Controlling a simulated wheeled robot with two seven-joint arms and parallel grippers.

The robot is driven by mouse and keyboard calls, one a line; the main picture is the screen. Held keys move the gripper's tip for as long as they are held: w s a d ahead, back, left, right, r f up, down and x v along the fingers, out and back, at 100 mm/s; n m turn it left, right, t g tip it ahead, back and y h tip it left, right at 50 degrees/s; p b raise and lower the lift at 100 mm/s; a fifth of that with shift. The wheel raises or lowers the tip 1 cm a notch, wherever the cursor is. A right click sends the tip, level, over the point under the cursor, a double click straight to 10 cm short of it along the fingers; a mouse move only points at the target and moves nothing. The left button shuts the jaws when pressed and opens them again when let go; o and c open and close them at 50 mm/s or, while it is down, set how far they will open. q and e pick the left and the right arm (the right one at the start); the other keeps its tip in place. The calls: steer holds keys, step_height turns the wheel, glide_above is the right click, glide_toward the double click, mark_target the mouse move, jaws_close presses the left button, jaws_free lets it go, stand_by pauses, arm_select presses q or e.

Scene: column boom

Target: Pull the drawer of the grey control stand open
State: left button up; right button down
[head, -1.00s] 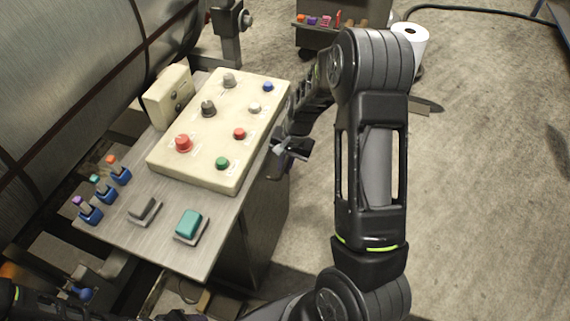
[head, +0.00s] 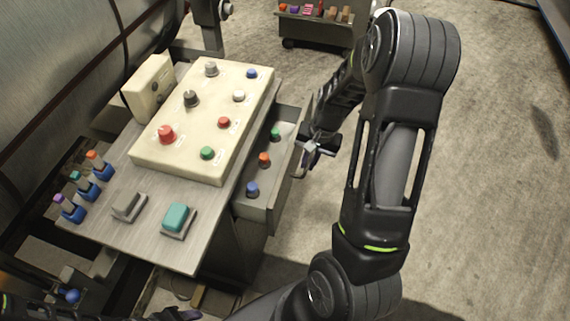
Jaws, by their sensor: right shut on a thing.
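The grey control stand (head: 130,235) stands left of centre, with a cream button panel (head: 225,120) on its top. Its drawer (head: 262,212) is out on the right side. Inside the drawer I see a green (head: 274,134), an orange (head: 264,159) and a blue (head: 252,189) knob-like item. My right gripper (head: 308,152) is at the drawer's outer front and is shut on its handle, which the fingers mostly hide. My left gripper is not clearly visible; only dark parts of my left arm show at the bottom left edge.
A large metal cylinder (head: 50,80) fills the upper left. Small levers (head: 85,185), a grey pedal-like switch (head: 128,206) and a teal one (head: 177,219) sit on the stand. A tool cart (head: 318,32) stands at the back. The floor at right is clear.

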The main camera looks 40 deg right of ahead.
steer(key=s+d+b, duration=0.3)
steer(key=s+d, duration=0.4)
steer(key=s, duration=0.3)
steer(key=shift+s+d, duration=0.15)
steer(key=shift+s, duration=0.2)
steer(key=c, duration=1.5)
jaws_free()
steer(key=r, duration=0.2)
steer(key=s+r, duration=0.1)
steer(key=r, duration=0.2)
steer(key=s+a+r, duration=0.1)
steer(key=r, duration=0.1)
steer(key=shift+s+r, duration=0.2)
steer(key=shift+r, duration=0.15)
